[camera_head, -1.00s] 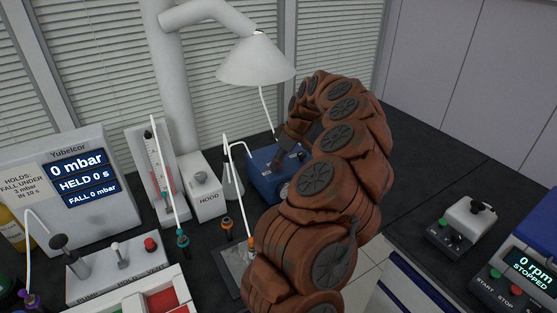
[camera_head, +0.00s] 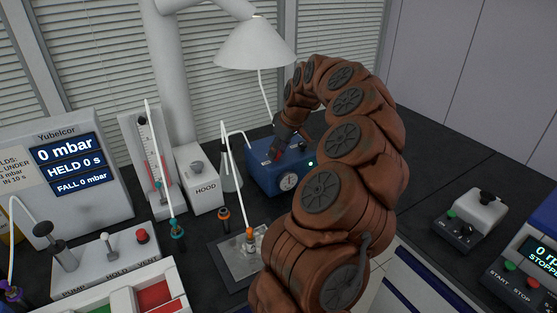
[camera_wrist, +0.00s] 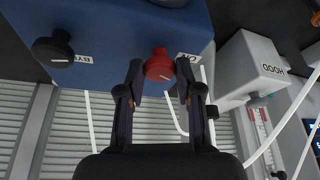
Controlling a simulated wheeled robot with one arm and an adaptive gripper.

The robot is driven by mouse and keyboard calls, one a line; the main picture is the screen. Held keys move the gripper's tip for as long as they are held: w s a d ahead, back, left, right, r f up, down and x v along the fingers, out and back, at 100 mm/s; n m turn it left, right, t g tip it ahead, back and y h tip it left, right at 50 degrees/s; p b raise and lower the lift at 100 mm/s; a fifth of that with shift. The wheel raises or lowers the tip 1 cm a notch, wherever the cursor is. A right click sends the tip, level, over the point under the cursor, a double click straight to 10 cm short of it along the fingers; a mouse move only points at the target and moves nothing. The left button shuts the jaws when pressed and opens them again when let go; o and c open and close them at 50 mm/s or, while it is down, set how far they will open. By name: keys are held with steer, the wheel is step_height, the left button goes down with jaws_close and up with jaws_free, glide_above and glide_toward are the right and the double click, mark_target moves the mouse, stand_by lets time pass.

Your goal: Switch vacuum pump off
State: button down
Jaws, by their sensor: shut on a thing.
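The vacuum pump is the blue box (camera_head: 262,172) on the dark bench beyond the white hood unit, with a round gauge (camera_head: 288,183) and a lit green lamp (camera_head: 312,163). In the wrist view its blue face (camera_wrist: 110,30) appears upside down. It carries a red knob (camera_wrist: 158,66) beside a partly hidden label, and a black knob (camera_wrist: 53,49) with another partly hidden label. My gripper (camera_wrist: 160,80) is shut on the red knob, a finger on each side.
A lamp shade (camera_head: 255,45) hangs above. A pressure display (camera_head: 70,165) reads 0 mbar. A control box with a valve lever and a red button (camera_head: 142,236) stands front left.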

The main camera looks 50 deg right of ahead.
steer(key=m+b, duration=0.1)
steer(key=b, duration=0.2)
steer(key=m+h+b, duration=0.1)
steer(key=m+b, duration=0.1)
steer(key=b, duration=0.1)
steer(key=shift+a+f+m+h, duration=0.1)
steer(key=shift+f+m+h, duration=0.2)
steer(key=shift+f, duration=0.05)
steer(key=m+h+b, duration=0.1)
steer(key=m+b, duration=0.2)
steer(key=b, duration=0.2)
steer(key=shift+w+m+g, duration=0.1)
steer(key=shift+m+g, duration=0.2)
steer(key=m+g+h+b, duration=0.1)
steer(key=m+b, duration=0.2)
steer(key=b, duration=0.1)
steer(key=shift+a+r, duration=0.15)
steer(key=shift+w+a+r+m+g+h+b, duration=0.1)
steer(key=shift+m+g+h+b, duration=0.05)
steer(key=shift+m+b, duration=0.4)
steer(key=shift+r+m+g+h+b, duration=0.15)
steer(key=shift+m+b, duration=0.15)
steer(key=shift+m, duration=0.35)
steer(key=c, duration=0.8)
jaws_free()
steer(key=shift+o, duration=0.2)
